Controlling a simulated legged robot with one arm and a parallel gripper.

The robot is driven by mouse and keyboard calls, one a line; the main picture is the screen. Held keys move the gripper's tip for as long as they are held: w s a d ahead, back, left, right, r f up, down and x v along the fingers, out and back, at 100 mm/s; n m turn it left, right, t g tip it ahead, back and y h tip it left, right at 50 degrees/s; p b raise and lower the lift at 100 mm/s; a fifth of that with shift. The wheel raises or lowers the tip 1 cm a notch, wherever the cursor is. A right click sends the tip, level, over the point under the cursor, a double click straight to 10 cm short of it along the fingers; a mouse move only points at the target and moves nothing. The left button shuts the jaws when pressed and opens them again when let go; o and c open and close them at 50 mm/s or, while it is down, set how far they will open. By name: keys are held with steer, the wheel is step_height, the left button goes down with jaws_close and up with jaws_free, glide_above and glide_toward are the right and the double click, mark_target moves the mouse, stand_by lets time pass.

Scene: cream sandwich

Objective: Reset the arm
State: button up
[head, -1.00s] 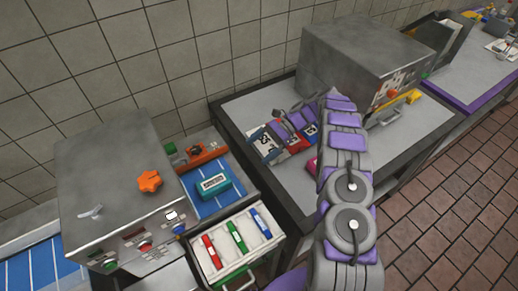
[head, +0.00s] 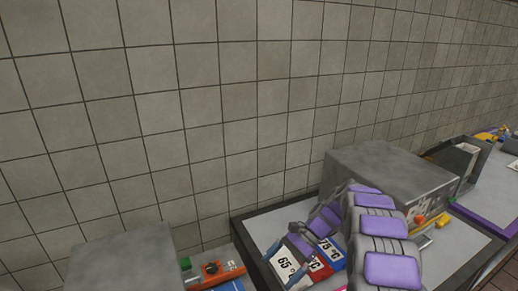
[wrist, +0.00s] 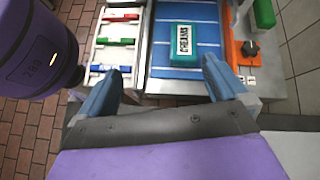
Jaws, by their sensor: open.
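My gripper (wrist: 160,88) is open in the wrist view, its two blue-grey fingers wide apart with nothing between them. It points down over the counter. A teal box with a label reading "CREAMS" (wrist: 184,45) lies on a blue striped surface (wrist: 208,12) beyond the fingertips, apart from them. In the head view my grey and purple arm (head: 380,235) is bent, with its far end low behind the temperature cards. The fingertips cannot be made out there.
A white tray (wrist: 107,41) holds red, green and blue pens. An orange piece with a dark knob (wrist: 250,48) is at right. The head view shows a grey machine (head: 385,175), a "65°C" card (head: 286,264), another grey box (head: 125,262) and a tiled wall (head: 200,110).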

steer(key=s+d+r+n+t+h, duration=0.1)
steer(key=s+r+n+h, duration=0.2)
steer(key=s+r, duration=0.45)
steer(key=s+d+r+n+h, duration=0.15)
steer(key=s+r, duration=0.25)
steer(key=s, duration=0.7)
steer(key=s+d+n+t+h, duration=0.1)
steer(key=s+d+n+h, duration=0.1)
steer(key=s, duration=0.7)
steer(key=s+d+n+t+h, duration=0.1)
steer(key=s+d+n+h, duration=0.1)
steer(key=s, duration=0.7)
steer(key=shift+s+d+f+n+t, duration=0.15)
steer(key=shift+s+d+n+t, duration=0.15)
steer(key=shift+d+n, duration=0.4)
steer(key=shift+w+a+h, duration=0.1)
steer(key=shift+a+h, duration=0.05)
steer(key=shift+h, duration=0.1)
steer(key=shift+c, duration=0.4)
